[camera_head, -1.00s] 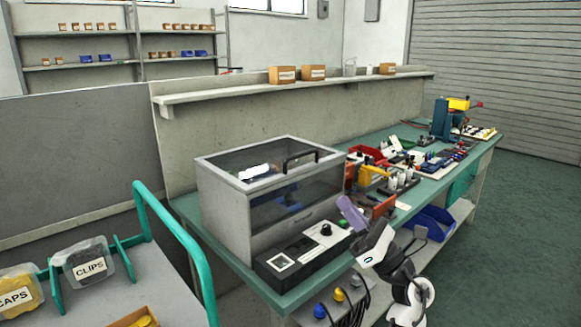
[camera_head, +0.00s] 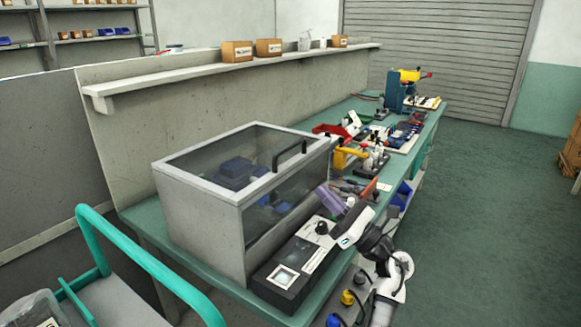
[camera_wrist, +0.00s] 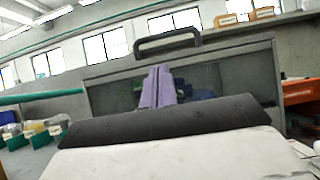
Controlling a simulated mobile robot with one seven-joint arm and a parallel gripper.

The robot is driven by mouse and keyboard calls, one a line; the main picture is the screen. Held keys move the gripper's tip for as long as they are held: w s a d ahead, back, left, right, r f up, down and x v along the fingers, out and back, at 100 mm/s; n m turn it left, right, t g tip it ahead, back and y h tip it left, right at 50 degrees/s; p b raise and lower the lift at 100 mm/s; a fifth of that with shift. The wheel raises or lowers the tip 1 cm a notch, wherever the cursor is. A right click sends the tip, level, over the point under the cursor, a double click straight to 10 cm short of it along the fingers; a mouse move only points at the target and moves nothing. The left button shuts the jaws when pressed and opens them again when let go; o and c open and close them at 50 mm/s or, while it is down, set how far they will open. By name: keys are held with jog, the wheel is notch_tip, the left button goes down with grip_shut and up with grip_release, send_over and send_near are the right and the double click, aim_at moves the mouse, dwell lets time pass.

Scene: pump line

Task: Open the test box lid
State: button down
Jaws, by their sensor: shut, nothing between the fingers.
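The test box (camera_head: 200,220) stands on the green bench, a grey case with dark see-through panels. Its lid (camera_head: 240,160) is down and has a black bar handle (camera_head: 290,153) near the right edge. In the wrist view the handle (camera_wrist: 168,40) arches above the box front (camera_wrist: 225,75). My gripper (camera_head: 325,196) has purple fingers and is in front of the box, to the right of and below the handle, apart from it. The fingers (camera_wrist: 158,86) are together and empty. Dark blue items show dimly inside the box.
A black control panel (camera_head: 290,270) with a knob lies along the box front. A teal-railed cart (camera_head: 150,262) stands at the lower left. The floor at right is open.

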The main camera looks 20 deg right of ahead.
aim_at(296, 164)
jog(key=shift+p+x, duration=1.7)
jog(key=shift+x, duration=3.15)
jog(key=shift+a+r, duration=0.1)
